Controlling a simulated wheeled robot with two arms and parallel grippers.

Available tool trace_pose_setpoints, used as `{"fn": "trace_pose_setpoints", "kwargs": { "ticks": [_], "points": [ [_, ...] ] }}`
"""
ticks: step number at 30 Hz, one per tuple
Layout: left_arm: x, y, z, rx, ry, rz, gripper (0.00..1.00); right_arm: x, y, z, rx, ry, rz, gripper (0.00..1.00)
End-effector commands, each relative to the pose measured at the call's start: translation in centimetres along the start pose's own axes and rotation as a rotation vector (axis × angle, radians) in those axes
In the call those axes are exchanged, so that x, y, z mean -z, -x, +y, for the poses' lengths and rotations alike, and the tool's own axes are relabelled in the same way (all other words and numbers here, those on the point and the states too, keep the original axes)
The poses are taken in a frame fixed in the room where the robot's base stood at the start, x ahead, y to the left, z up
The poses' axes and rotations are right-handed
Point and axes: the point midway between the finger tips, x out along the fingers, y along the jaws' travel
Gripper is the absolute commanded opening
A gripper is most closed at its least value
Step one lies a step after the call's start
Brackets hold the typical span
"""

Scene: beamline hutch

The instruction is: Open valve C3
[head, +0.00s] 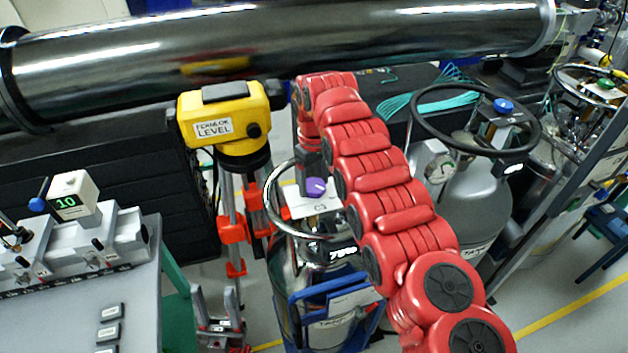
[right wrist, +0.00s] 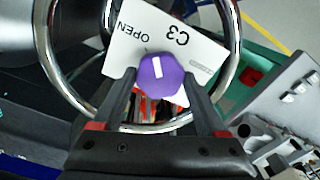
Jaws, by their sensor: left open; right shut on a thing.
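The purple valve knob (head: 316,187) sits on a white card (head: 322,207) marked C3, above a shiny silver cylinder. It also shows in the right wrist view (right wrist: 172,84), with a white line on its top. The card (right wrist: 196,55) reads C3 and OPEN there; the line does not point straight at the word OPEN. My right gripper (right wrist: 160,80) points at the knob and is shut on it, one finger on each side. In the head view my right gripper (head: 314,172) comes down onto the knob. My left gripper (head: 215,293) is open and empty, low at the left.
A chrome ring (head: 275,200) surrounds the valve. A yellow level (head: 222,118) on a tripod stands just left. A black pipe (head: 270,45) crosses behind. A second cylinder (head: 470,195) with a black ring stands right. A grey bench (head: 60,320) is at left.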

Motion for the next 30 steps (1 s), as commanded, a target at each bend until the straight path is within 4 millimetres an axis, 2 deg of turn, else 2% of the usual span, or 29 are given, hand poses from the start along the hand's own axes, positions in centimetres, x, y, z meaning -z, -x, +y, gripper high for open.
{"fn": "trace_pose_setpoints", "kwargs": {
  "ticks": [6, 15, 30],
  "points": [
    [0.02, -0.10, 0.00, 0.000, 0.000, 0.000, 0.50, 0.07, 0.07, 0.01, -0.001, 0.171, 0.003, 0.19],
    [0.03, -0.15, -0.01, 0.000, 0.000, 0.000, 0.50, 0.10, 0.07, -0.02, -0.001, 0.327, 0.004, 0.19],
    [0.02, -0.16, -0.01, 0.000, 0.000, 0.000, 0.50, 0.13, 0.08, -0.06, -0.001, 0.385, 0.004, 0.19]
  ]
}}
